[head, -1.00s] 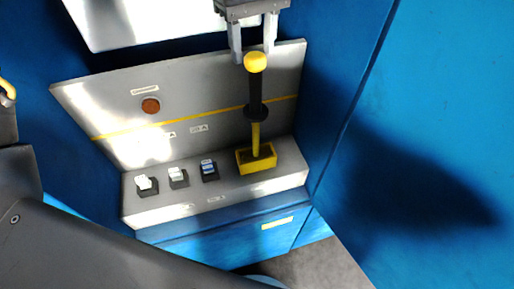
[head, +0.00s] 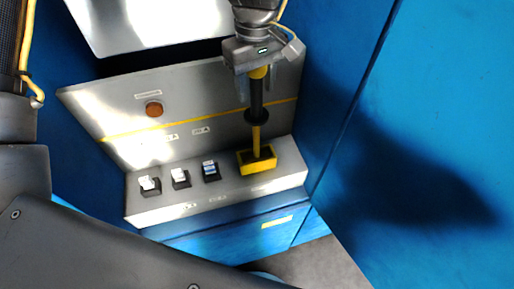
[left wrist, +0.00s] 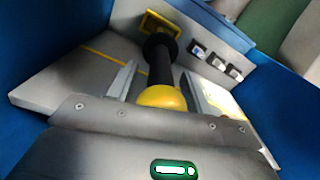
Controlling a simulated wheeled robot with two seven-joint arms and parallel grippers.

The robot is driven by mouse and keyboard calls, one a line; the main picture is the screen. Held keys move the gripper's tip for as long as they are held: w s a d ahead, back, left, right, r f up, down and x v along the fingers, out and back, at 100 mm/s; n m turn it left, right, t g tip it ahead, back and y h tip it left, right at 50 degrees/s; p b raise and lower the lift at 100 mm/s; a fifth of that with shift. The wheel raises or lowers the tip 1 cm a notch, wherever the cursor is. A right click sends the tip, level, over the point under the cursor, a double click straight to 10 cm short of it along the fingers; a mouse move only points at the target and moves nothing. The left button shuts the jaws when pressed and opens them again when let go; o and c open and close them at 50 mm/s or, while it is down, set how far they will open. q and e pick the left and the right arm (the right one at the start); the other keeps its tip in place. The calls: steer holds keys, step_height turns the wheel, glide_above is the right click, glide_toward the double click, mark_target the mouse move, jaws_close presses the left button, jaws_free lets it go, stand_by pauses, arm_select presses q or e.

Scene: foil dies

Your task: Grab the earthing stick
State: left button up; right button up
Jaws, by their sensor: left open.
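The earthing stick (head: 256,100) stands upright in a yellow holder (head: 258,166) on the grey ledge. It has a yellow knob on top, a black grip with a black collar, and a yellow lower rod. My left gripper (head: 258,92) is over its top end, with the fingers pointing down on either side of the upper grip. In the left wrist view the yellow knob (left wrist: 162,97) and black grip lie between the two open fingers (left wrist: 155,82). The gripper body partly hides the knob in the head view. My right gripper is not in view.
Several small switches (head: 181,178) sit on the ledge left of the holder. A round orange-brown button (head: 154,109) is on the sloped grey panel (head: 222,100). Blue walls (head: 430,130) enclose the panel on both sides.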

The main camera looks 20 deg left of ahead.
arm_select(q)
steer(key=shift+c, duration=0.4)
jaws_close()
stand_by(0.9)
